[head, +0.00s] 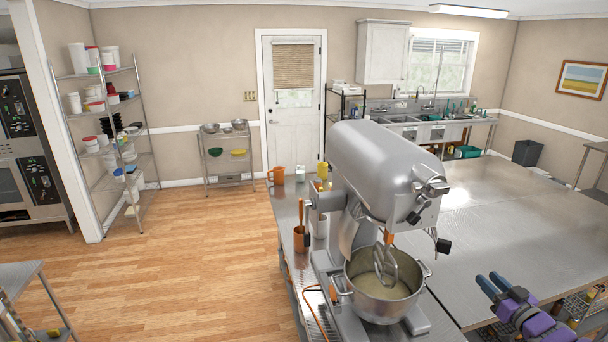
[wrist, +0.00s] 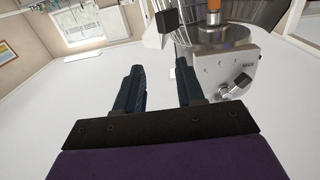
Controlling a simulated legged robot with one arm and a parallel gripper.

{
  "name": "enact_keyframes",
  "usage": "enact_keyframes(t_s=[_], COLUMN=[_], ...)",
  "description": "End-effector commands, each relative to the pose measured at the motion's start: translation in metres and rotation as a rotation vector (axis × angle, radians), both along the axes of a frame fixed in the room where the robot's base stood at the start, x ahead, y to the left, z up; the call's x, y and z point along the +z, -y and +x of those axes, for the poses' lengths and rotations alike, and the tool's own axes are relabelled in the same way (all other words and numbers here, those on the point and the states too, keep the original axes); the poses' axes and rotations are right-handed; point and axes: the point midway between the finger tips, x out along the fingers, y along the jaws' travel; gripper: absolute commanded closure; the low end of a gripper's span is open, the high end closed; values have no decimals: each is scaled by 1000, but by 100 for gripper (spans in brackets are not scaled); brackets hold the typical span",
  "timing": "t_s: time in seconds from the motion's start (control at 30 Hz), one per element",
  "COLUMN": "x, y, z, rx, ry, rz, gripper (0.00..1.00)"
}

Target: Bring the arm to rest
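My gripper (head: 490,286) is at the lower right of the head view, above the near edge of the steel table (head: 500,240). In the wrist view my gripper (wrist: 158,78) has its two dark blue fingers apart with nothing between them. The large grey stand mixer (head: 385,170) is to the left of my gripper, apart from it in the head view. Its knobs and front show in the wrist view (wrist: 225,75), beyond the right finger.
The mixer's steel bowl (head: 383,292) holds something pale. The right part of the tabletop is clear. Wooden floor (head: 190,260) lies open at left, with shelves (head: 110,140) by the wall.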

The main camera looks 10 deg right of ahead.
Motion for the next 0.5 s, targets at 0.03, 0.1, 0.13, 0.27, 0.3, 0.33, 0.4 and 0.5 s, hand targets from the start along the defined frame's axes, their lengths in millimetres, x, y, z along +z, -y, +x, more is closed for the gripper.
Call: enact_keyframes(t_s=[0.03,0.1,0.13,0.27,0.3,0.33,0.4,0.5], x=[0,-1,-1,-3,-3,-4,-5,-10], y=[-3,-7,-10,-28,-35,-40,-53,-76], z=[4,13,19,46,53,57,64,67], rx=[-3,-21,-32,-102,-129,-148,-193,-249], ry=[-7,-37,-52,-162,-202,-231,-302,-408], rz=[-6,-23,-32,-80,-95,-104,-125,-140], gripper=[62,62,62,62,62,62,62,62])
